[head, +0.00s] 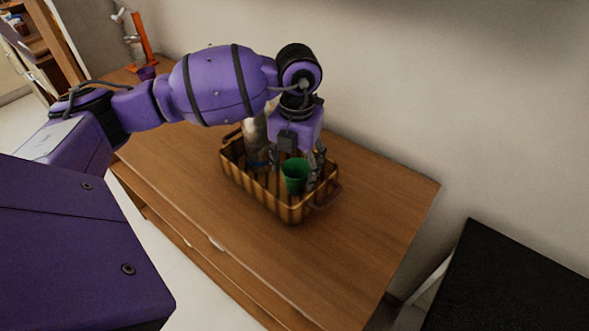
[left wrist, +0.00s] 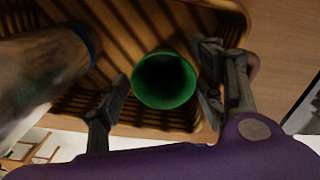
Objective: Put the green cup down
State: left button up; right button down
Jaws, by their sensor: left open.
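The green cup (head: 295,175) is inside the striped brown basket (head: 237,172) on the wooden dresser. My left gripper (head: 297,164) reaches down into the basket from above, with its fingers around the cup's sides. In the left wrist view the cup (left wrist: 164,80) shows its dark open mouth between the two fingers of my left gripper (left wrist: 160,92). The fingers stand apart, with a gap on the left side of the cup; the right finger is very close to it. The cup's base is hidden, so I cannot tell whether it touches the basket floor. My right gripper is not in view.
A clay-coloured, mottled vessel (left wrist: 40,75) stands in the basket beside the cup. The wooden dresser top (head: 375,215) is clear to the right of the basket. An orange object (head: 145,38) stands at the dresser's far left. A black surface (head: 510,285) lies at lower right.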

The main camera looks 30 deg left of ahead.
pick_arm(q)
notch_tip(320, 180, up, 12)
jog(key=shift+d+f, duration=0.15)
jog(key=shift+f, duration=0.05)
jog(key=shift+w, duration=0.1)
